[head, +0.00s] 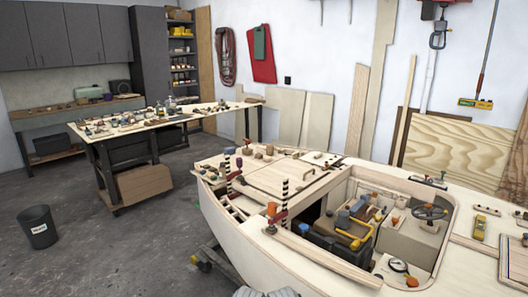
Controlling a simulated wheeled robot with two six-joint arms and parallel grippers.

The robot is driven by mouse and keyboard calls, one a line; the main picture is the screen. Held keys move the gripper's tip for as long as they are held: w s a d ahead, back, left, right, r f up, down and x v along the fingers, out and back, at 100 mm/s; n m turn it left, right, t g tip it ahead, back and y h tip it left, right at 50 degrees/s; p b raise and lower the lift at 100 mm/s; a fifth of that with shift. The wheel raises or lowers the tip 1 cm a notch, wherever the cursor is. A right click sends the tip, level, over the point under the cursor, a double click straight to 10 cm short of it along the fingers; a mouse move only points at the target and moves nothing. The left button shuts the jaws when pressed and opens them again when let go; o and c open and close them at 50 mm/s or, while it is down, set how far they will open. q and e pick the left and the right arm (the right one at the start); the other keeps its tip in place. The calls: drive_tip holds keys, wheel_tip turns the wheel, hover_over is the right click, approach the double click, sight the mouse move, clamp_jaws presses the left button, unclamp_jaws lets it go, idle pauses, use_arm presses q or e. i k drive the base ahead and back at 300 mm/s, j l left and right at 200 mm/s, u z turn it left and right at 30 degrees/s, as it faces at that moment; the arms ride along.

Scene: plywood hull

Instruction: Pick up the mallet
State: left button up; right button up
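I cannot make out a mallet for certain in the head view. Many small tools and wooden pieces lie on the boat's deck (290,179) and on the long workbench (202,107) behind it, too small to tell apart. Several wooden knob-like pieces (259,155) sit on the foredeck. Neither of my grippers can be recognised in the view.
The plywood boat hull (262,247) fills the right front. Clamps with striped bars (284,191) stand up along its near edge. A yellow-handled toolbox (343,232) sits by the cockpit. A dark bucket (39,227) stands at left; the floor (115,240) between is open.

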sight(270, 148)
drive_tip(key=u, duration=0.75)
drive_tip(key=i+u, duration=0.1)
drive_tip(key=u, duration=2.2)
drive_tip(key=l+u, duration=0.15)
drive_tip(key=u, duration=0.6)
drive_tip(key=l+u, duration=0.1)
drive_tip(key=u, duration=1.45)
drive_tip(key=l+u, duration=0.1)
drive_tip(key=u, duration=0.65)
drive_tip(key=k+l+u, duration=0.15)
drive_tip(key=u, duration=1)
drive_tip(key=k+u, duration=0.35)
drive_tip(key=k, duration=1.3)
